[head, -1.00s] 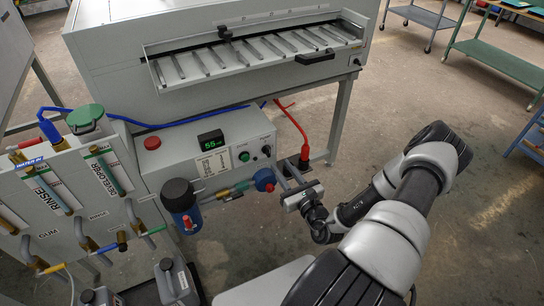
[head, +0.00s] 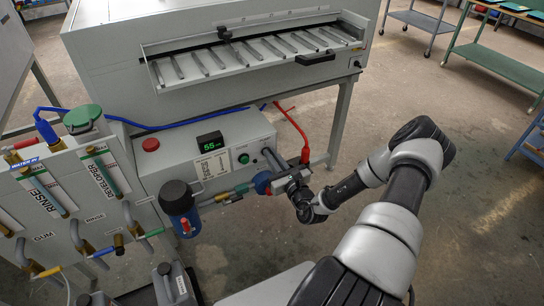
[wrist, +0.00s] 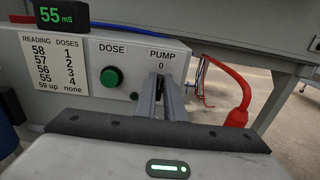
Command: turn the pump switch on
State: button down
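The pump switch is mostly hidden behind my fingertips, under the PUMP label (wrist: 162,54) and a "0" mark at the right end of the control panel (wrist: 128,72). I cannot make out its setting. My gripper (wrist: 162,84) reaches up to the panel there, its two grey fingers side by side with a narrow gap. Whether they touch or clasp the switch is unclear. In the head view my gripper (head: 270,157) is at the right end of the grey control box (head: 180,152).
A green DOSE button (wrist: 111,77) sits left of the switch, beside a readout (wrist: 57,14) showing 55 mS. A red hose (wrist: 240,90) hangs at the right. In the head view a blue filter (head: 183,208) and pipe fittings stand below the box. Open floor lies right.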

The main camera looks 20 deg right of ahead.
jog(key=shift+m+p, duration=0.3)
jog(key=shift+p, duration=0.05)
jog(key=m+p, duration=0.1)
jog(key=m, duration=0.1)
jog(key=m+p, duration=0.1)
jog(key=shift+d+m, duration=0.35)
jog(key=shift+m, duration=0.05)
jog(key=shift+d+f+m+p, duration=0.15)
jog(key=shift+f+m+p, duration=0.2)
jog(key=shift+m, duration=1.9)
jog(key=shift+d+f+m+p, duration=0.2)
jog(key=shift+f+m+p, duration=0.15)
jog(key=shift+m, duration=1.95)
jog(key=shift+d+f+m+p, duration=0.2)
jog(key=shift+m+p, duration=0.25)
jog(key=shift+m, duration=1.8)
jog(key=shift+f, duration=0.1)
jog(key=c, duration=1.8)
grip_release()
jog(key=shift+c, duration=0.2)
